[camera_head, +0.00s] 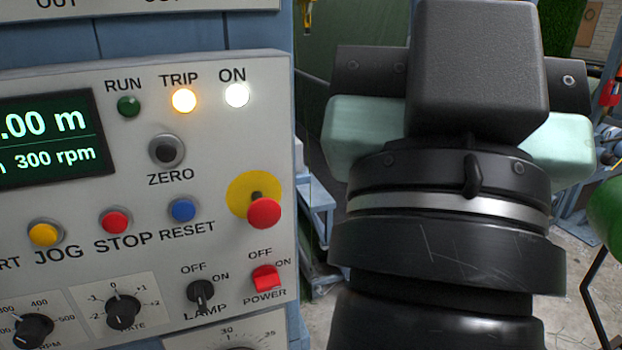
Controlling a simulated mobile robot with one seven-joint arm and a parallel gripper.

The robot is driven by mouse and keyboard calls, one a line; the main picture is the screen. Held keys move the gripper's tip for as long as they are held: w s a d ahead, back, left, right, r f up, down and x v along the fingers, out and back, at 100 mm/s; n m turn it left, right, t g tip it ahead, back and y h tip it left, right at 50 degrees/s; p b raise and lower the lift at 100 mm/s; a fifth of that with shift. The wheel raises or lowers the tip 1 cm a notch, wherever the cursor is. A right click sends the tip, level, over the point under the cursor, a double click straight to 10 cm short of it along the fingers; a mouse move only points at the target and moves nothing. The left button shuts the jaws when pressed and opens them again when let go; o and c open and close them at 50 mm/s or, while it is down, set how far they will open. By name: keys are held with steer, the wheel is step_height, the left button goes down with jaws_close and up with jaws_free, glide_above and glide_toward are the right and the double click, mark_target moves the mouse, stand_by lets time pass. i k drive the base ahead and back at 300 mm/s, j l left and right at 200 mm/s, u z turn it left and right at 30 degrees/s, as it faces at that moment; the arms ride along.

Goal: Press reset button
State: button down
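The blue reset button (182,210) is on the grey control panel (215,110), above the label RESET and right of the red stop button (115,221). Nothing covers it. My gripper (480,75) is at the right, seen from behind and apart from the panel in the picture. Its fingertips are hidden by its own body, so its opening does not show. The TRIP lamp (184,101) glows amber and the ON lamp (237,95) glows white. The RUN lamp (129,106) is dark green.
A red mushroom button (263,212) on a yellow disc sticks out right of the reset button. The zero button (166,151) is above, the yellow jog button (45,233) at left. The lamp switch (201,294) and red power switch (265,278) are below.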

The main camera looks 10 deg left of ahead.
mark_target(184, 211)
steer(key=k+j, duration=0.15)
steer(key=j, duration=0.25)
steer(key=k+j, duration=0.1)
steer(key=j, duration=0.3)
steer(key=k+j, duration=0.15)
steer(key=j, duration=0.25)
steer(key=z, duration=0.05)
